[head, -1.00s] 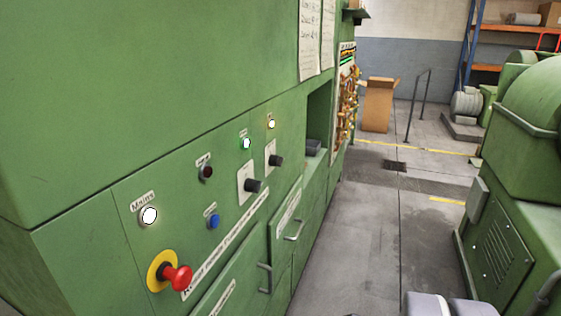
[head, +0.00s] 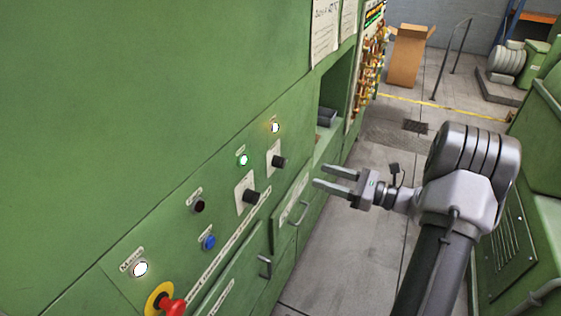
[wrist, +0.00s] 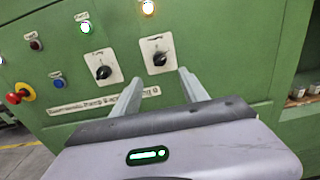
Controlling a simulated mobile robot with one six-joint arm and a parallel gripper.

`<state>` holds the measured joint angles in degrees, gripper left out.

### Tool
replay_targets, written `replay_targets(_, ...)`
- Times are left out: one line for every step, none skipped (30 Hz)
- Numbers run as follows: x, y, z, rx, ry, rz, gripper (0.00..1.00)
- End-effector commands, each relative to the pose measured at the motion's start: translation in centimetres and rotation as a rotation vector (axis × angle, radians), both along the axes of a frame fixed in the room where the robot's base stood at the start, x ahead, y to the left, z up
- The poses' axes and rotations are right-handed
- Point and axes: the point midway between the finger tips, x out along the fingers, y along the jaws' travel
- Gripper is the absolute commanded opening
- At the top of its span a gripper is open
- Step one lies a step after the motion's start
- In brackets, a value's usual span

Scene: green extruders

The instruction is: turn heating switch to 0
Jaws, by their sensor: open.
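Two black rotary switches on white plates sit on the green panel. The left switch (head: 251,196) is below a lit green lamp (head: 243,160); the right switch (head: 280,162) is below a lit yellowish lamp (head: 275,127). Both switches also show in the wrist view, left (wrist: 103,72) and right (wrist: 160,58). Their labels are too small to read, so I cannot tell which is heating or where each points. My gripper (head: 321,175) is open and empty, facing the panel and apart from it. In the wrist view its fingertips (wrist: 160,75) appear just below the right switch.
A red emergency button (head: 172,305), a blue button (head: 208,242) and a white lamp (head: 140,269) are on the panel's left. Drawer handles (head: 298,214) stick out below the switches. A shelf recess opens to the right. The aisle floor (head: 335,255) is clear.

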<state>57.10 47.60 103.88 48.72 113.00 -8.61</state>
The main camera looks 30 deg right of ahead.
Motion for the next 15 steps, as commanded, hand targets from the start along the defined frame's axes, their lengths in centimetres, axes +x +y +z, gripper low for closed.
replay_targets(1.2,1.1,-0.2,-0.001,-0.001,0.006,0.51)
replay_targets(1.9,1.7,-0.2,-0.002,0.000,0.006,0.51)
replay_targets(2.9,2.5,-0.2,0.000,0.000,0.007,0.51)
replay_targets(3.6,3.0,-0.2,-0.001,0.000,0.006,0.51)
replay_targets(4.3,3.6,-0.2,-0.002,0.000,0.007,0.51)
replay_targets(5.2,4.3,-0.2,-0.002,0.001,0.007,0.51)
replay_targets(5.8,4.8,-0.2,-0.001,0.000,0.007,0.51)
replay_targets(6.4,5.2,-0.2,-0.002,0.000,0.006,0.51)
replay_targets(7.1,5.8,-0.2,-0.002,0.001,0.006,0.51)
replay_targets(7.5,6.1,-0.1,-0.001,0.001,0.006,0.51)
replay_targets(7.9,6.4,-0.1,-0.002,0.001,0.005,0.51)
replay_targets(8.4,6.7,-0.1,-0.003,0.000,0.005,0.51)
replay_targets(8.6,6.9,-0.1,-0.003,0.000,0.005,0.51)
replay_targets(8.8,7.0,-0.1,-0.002,0.001,0.004,0.51)
replay_targets(9.1,7.2,0.0,-0.002,0.001,0.004,0.51)
